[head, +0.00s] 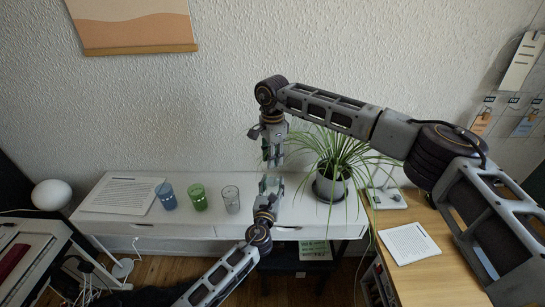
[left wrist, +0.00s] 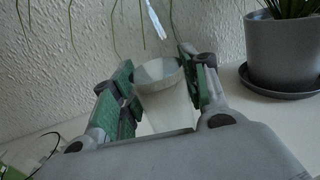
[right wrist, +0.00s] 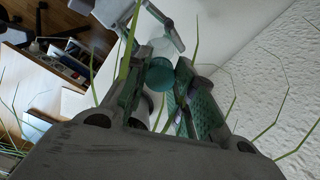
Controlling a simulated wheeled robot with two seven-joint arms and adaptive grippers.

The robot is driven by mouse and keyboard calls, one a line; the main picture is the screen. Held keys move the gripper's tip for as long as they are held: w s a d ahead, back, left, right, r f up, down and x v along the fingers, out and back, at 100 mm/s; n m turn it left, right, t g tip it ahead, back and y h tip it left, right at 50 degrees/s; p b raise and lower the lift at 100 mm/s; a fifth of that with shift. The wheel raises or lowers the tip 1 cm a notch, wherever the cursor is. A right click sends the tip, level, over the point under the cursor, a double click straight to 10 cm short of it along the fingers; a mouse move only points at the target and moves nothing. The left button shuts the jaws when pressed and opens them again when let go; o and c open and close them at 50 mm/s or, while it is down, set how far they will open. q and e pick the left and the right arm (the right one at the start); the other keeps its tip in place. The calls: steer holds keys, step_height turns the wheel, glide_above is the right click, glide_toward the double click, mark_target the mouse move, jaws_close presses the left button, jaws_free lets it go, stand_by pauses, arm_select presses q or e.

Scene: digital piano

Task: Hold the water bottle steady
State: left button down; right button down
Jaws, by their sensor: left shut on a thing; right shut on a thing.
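My left gripper (head: 269,192) comes up from below and is shut on a pale, open-topped vessel (left wrist: 165,95), which I take to be the water bottle. Its green-padded fingers press on both sides, and the vessel looks near upright. My right gripper (head: 272,152) points down, just above the left one, with a small gap between them. In the right wrist view it is shut on a small round teal piece (right wrist: 158,76) at its fingertips. I cannot tell what that piece is. The left fingers show beyond it.
A potted spider plant (head: 334,185) stands close on the right, and its leaves reach near both grippers. Blue (head: 166,196), green (head: 199,199) and clear (head: 231,200) glasses stand on the white shelf (head: 130,224) to the left. A wooden desk (head: 430,280) is at the right.

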steer(key=n, duration=0.7)
steer(key=shift+r, duration=1.2)
stand_by(1.3)
steer(key=shift+r, duration=1.9)
arm_select(q)
steer(key=c, duration=0.7)
jaws_free()
steer(key=shift+s, duration=0.1)
